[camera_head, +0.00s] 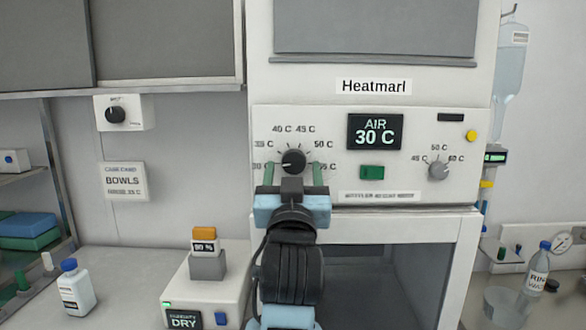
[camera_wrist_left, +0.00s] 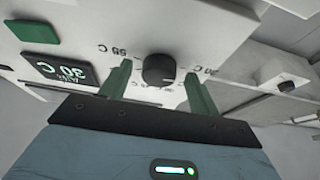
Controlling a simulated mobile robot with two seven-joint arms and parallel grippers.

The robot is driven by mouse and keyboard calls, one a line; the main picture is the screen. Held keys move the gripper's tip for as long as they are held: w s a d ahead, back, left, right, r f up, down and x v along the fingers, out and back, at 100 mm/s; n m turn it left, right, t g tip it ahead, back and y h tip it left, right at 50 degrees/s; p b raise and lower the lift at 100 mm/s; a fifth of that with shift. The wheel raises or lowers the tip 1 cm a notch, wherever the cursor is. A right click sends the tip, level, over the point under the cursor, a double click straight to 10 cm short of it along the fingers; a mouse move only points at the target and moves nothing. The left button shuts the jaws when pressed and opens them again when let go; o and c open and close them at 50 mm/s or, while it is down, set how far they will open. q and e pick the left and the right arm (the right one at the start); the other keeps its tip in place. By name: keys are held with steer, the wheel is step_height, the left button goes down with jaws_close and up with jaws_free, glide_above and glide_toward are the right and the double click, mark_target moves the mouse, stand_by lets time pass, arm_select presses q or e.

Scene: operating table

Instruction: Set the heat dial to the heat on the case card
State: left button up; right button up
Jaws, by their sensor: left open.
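The black heat dial (camera_head: 293,160) sits on the white warmer panel, ringed by labels from about 30 C to 55 C. Its pointer is too small to read surely. The display (camera_head: 375,131) beside it reads AIR 30 C. The case card (camera_head: 124,181) on the left wall reads BOWLS, with a small blurred line below that seems to end in 35 C. My left gripper (camera_head: 293,175) is open in front of the dial, with one green finger on each side. In the left wrist view the dial (camera_wrist_left: 158,69) stands between the fingers, with gaps on both sides.
A green switch (camera_head: 372,172) and a second, grey dial (camera_head: 438,170) are to the right on the panel. Another black knob (camera_head: 115,115) is on the left wall. A white device (camera_head: 205,290) with a grey block and a bottle (camera_head: 76,288) stand on the counter below.

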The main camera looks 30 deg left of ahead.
arm_select(q)
steer(key=shift+w+a+r, duration=0.1)
steer(key=shift+w+r, duration=0.05)
arm_select(e)
steer(key=shift+w+a, duration=0.15)
steer(key=shift+w, duration=0.05)
arm_select(q)
steer(key=shift+c, duration=0.5)
steer(key=c, duration=0.9)
steer(key=shift+r+m+t+h+p, duration=0.2)
steer(key=shift+m+t+h+p, duration=0.2)
steer(key=shift+m, duration=0.7)
steer(key=shift+s+m+h, duration=0.2)
steer(key=shift+m+h, duration=0.2)
steer(key=shift+m, duration=0.1)
steer(key=m+t+h, duration=0.1)
steer(key=m+h, duration=0.1)
steer(key=m, duration=0.2)
steer(key=shift+a, duration=0.2)
steer(key=shift+m+h, duration=0.9)
steer(key=shift+m, duration=1.1)
arm_select(e)
steer(key=shift+w+r, duration=0.55)
steer(key=shift+r, duration=0.1)
arm_select(q)
steer(key=shift+s, duration=0.1)
